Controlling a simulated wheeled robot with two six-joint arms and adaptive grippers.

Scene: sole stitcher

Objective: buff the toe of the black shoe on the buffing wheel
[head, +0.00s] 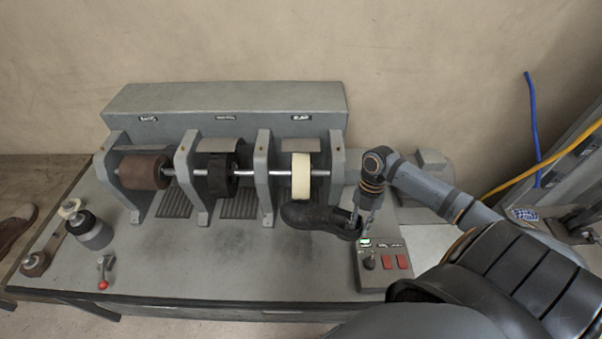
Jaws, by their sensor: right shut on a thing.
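The black shoe (314,215) is in front of the cream buffing wheel (301,177), its toe pointing left. Its toe end is just below the wheel's front; I cannot tell whether they touch. My right gripper (362,222) is shut on the shoe at its heel end, on the right. The buffing wheel is the rightmost of three wheels on one steel shaft. My left gripper is not in view.
A brown wheel (144,171) and a black wheel (221,175) sit further left between grey uprights. A control box (384,267) with red buttons stands right of the shoe. A red-knobbed lever (104,272) is at the front left. The bench front is mostly clear.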

